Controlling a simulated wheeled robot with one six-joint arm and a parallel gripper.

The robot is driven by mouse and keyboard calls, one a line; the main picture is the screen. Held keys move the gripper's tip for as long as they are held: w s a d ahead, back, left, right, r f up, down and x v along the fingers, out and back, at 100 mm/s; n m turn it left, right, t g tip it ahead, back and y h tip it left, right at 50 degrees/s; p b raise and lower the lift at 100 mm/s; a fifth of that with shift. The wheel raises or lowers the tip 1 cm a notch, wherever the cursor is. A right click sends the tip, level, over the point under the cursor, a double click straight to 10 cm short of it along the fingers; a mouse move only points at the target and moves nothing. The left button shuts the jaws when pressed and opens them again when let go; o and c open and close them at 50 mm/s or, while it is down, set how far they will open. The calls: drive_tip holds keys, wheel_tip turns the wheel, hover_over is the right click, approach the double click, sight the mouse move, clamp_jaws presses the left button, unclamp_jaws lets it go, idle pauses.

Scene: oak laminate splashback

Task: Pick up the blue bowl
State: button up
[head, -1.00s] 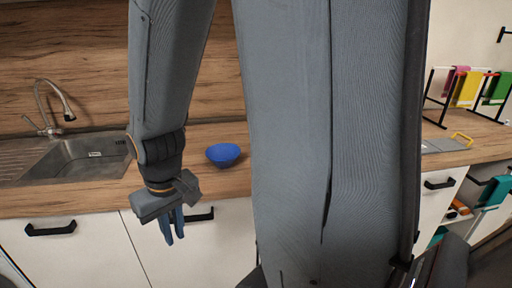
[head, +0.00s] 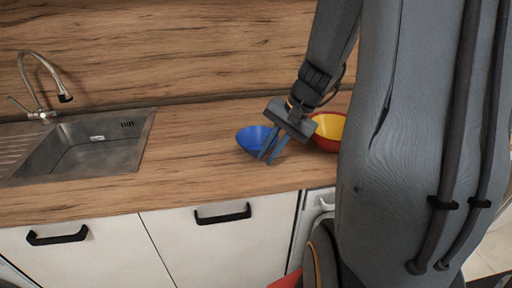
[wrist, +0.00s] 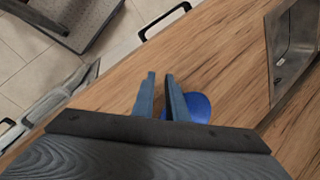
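The blue bowl (head: 252,139) stands on the wooden counter, right of the sink. In the wrist view the bowl (wrist: 199,107) shows partly, behind the right finger. My gripper (head: 268,158) is in front of the bowl and hides its right part in the head view. In the wrist view the two fingers of my gripper (wrist: 160,76) are apart with a narrow gap, and only counter shows between their tips. The gripper holds nothing. I cannot tell whether a finger touches the bowl.
A red bowl with a yellow inside (head: 328,130) stands just right of my gripper, partly hidden by my arm. A steel sink (head: 95,146) with a tap (head: 45,85) is at the left. The counter (head: 190,150) between sink and blue bowl is clear. White cabinets with black handles are below.

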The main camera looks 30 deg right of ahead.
drive_tip(key=w+d+m+t, duration=0.1)
drive_tip(key=d, duration=0.1)
drive_tip(key=w+d+m, duration=0.1)
drive_tip(key=d, duration=0.1)
drive_tip(key=w+d+r+m+t, duration=0.1)
drive_tip(key=d+m, duration=0.1)
drive_tip(key=d, duration=0.1)
drive_tip(key=shift+w+t+y, duration=0.2)
drive_tip(key=shift+t+y, duration=0.1)
drive_tip(key=shift+w+f, duration=0.1)
drive_tip(key=shift+w, duration=0.1)
drive_tip(key=shift+p+x, duration=0.6)
drive_tip(key=shift+x, duration=3)
drive_tip(key=shift+w+a, duration=0.1)
drive_tip(key=shift+w, duration=0.05)
clamp_jaws()
drive_tip(key=shift+r, duration=0.25)
